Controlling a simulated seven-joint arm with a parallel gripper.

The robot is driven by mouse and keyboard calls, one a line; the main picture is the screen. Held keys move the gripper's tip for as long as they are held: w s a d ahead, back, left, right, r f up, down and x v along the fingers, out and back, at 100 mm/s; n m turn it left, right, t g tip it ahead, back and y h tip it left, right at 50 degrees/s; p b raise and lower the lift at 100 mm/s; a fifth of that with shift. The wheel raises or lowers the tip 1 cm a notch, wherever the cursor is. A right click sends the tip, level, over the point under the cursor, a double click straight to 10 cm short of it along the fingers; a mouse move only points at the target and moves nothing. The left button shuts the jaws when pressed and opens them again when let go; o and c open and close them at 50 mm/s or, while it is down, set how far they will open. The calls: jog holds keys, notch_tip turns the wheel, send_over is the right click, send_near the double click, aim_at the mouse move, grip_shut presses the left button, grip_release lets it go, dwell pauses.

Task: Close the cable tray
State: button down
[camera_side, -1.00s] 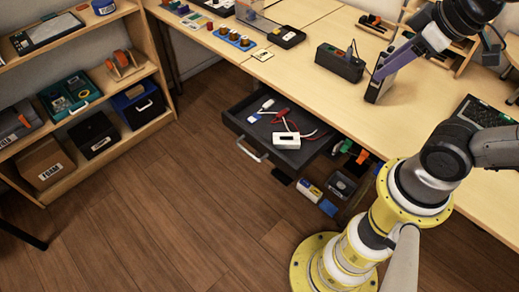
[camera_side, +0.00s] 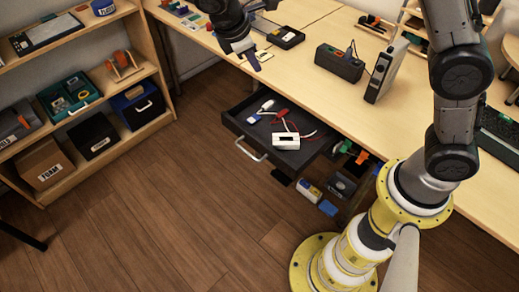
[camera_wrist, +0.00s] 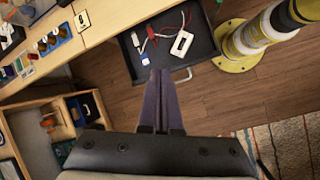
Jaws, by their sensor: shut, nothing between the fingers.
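The cable tray is a dark drawer (camera_side: 258,133) pulled out from under the workbench, with a pale bar handle (camera_side: 251,149) on its front. It also shows in the wrist view (camera_wrist: 205,43), handle (camera_wrist: 183,76) included. In it lie a white box (camera_side: 286,141), a red connector (camera_side: 282,113) and a blue-tipped white plug (camera_side: 254,118) with cables. My gripper (camera_side: 254,64) is shut and empty, near the bench's front edge, beyond and above the open drawer. In the wrist view my shut fingers (camera_wrist: 160,74) appear just left of the handle, apart from it in height.
The wooden workbench (camera_side: 310,82) carries a black power block (camera_side: 340,64) and an upright grey device (camera_side: 381,75). Shelves (camera_side: 140,113) with bins stand at left. Small boxes (camera_side: 309,190) lie below the drawer. The floor (camera_side: 160,190) before the drawer is clear.

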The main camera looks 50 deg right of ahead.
jog(key=s+a+f+n+h, duration=0.15)
jog(key=a+f, duration=0.25)
jog(key=f, duration=0.4)
jog(key=a+f+n+h, duration=0.15)
jog(key=a+f, duration=0.25)
jog(key=f, duration=0.4)
jog(key=s+a+f+n, duration=0.1)
jog(key=a+f+n, duration=0.25)
jog(key=f, duration=0.45)
send_near(266, 151)
jog(key=shift+m+g, duration=0.4)
jog(key=shift+m, duration=0.05)
jog(key=f, duration=0.1)
jog(key=d+f, duration=0.1)
jog(key=f, duration=0.1)
jog(key=d+f, duration=0.1)
jog(key=shift+w+d+f, duration=0.2)
jog(key=shift+w+d, duration=0.05)
jog(key=shift+d, duration=0.65)
jog(key=shift+d, duration=0.15)
jog(key=d, duration=2.1)
jog(key=shift+d, duration=0.35)
